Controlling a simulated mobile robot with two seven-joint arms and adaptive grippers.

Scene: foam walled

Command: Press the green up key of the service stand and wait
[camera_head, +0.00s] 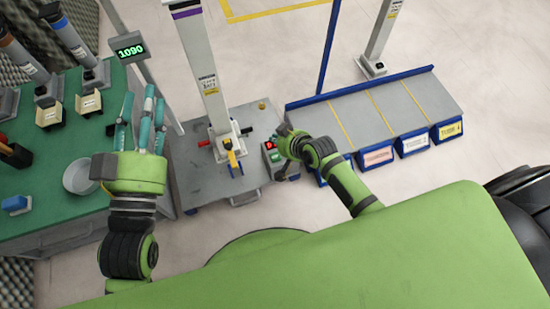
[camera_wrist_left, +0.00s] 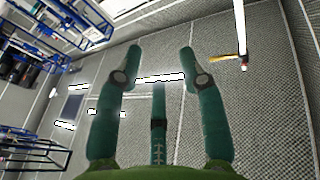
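The service stand is a grey cart (camera_head: 195,180) with a tall pale column (camera_head: 207,75) on it. I cannot make out a green up key; part of the box is behind my right gripper. My right gripper (camera_head: 284,140) is right at the box, and I cannot tell whether it touches it. Its fingers are too small and covered to read.
The green-topped table (camera_head: 50,210) at left holds a white bowl (camera_head: 80,177), a blue block (camera_head: 15,203) and several tool holders. A grey sloped rack (camera_head: 350,118) with labelled bins is at right.

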